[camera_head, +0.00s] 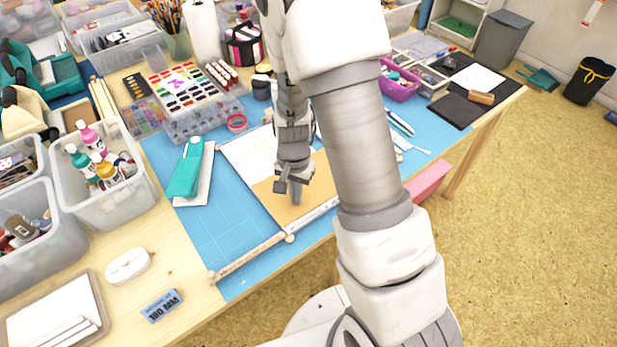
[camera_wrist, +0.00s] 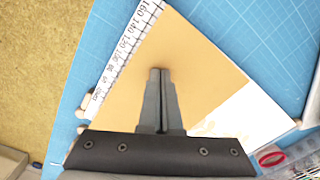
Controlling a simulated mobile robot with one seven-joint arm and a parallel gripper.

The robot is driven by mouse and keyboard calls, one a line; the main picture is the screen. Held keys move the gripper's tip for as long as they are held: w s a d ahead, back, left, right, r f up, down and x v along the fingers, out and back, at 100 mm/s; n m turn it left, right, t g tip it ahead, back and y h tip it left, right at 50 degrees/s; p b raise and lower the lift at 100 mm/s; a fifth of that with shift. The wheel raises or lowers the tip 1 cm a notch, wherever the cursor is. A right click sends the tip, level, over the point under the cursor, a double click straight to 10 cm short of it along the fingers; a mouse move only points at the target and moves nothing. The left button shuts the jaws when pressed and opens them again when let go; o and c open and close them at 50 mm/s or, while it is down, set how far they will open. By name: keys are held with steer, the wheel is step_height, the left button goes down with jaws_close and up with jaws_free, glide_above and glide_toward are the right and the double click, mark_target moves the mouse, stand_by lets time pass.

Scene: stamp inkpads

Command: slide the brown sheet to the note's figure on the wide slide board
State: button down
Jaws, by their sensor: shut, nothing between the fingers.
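The wide slide board's white scale (camera_wrist: 125,45) runs along one side of the sheet, with figures up to 160 readable. A pale area (camera_wrist: 232,118) adjoins the sheet. The blue note (camera_head: 162,306) at the front left reads 130 or 190 MM.
A wooden rod (camera_head: 250,256) with knobs lies along the mat's front. My arm covers the board's right part.

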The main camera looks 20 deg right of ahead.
steer(key=shift+s+f, duration=0.1)
steer(key=shift+s, duration=0.5)
steer(key=shift+s, duration=0.2)
step_height(320, 180, up, 7)
steer(key=p, duration=0.6)
steer(key=shift+w, duration=0.15)
steer(key=shift+r, duration=0.2)
stand_by(0.4)
